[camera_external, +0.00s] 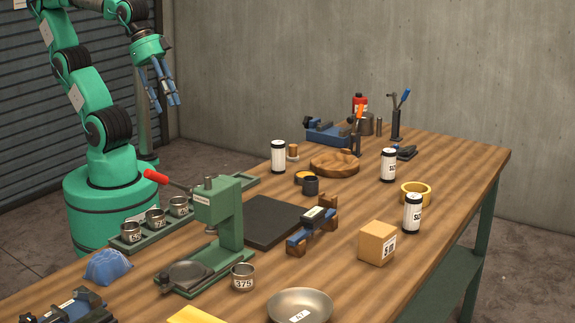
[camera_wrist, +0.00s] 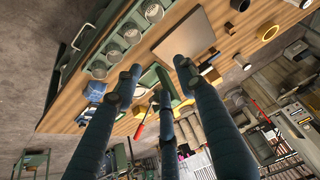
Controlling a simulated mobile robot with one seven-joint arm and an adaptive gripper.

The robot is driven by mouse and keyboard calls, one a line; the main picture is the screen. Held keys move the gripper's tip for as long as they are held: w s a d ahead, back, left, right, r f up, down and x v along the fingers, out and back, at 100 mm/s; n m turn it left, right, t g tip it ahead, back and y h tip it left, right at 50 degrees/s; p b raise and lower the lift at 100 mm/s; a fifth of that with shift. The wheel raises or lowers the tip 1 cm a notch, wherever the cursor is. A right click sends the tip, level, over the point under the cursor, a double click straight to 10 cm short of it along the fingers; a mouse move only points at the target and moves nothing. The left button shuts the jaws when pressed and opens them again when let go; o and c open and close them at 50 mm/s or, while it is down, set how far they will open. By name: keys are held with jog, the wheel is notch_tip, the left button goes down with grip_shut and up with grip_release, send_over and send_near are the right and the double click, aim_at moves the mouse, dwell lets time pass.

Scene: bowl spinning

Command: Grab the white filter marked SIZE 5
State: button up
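Three white cylinders with black tops stand upright on the wooden table in the external view: one at the back left (camera_external: 278,158), one at the right (camera_external: 388,167) and one nearer the front right (camera_external: 412,215). The two right ones show partly turned dark lettering; I cannot read a size number on any. My gripper (camera_external: 165,92) is raised beyond the table's far left side, well away from all three cylinders. Its blue fingers point down. In the wrist view its fingers (camera_wrist: 158,78) are spread apart with nothing held between them.
A green press (camera_external: 228,220), a dark flat plate (camera_external: 268,222), a wooden block (camera_external: 377,243), a yellow ring (camera_external: 416,190) and a brown wooden bowl (camera_external: 334,165) crowd the table. A green rack (camera_external: 128,246) holds metal cups along the left edge. Bare wood shows at the front right.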

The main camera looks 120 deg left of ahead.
jog(key=o, duration=0.5)
jog(key=shift+w+r, duration=0.1)
jog(key=shift+r, duration=0.05)
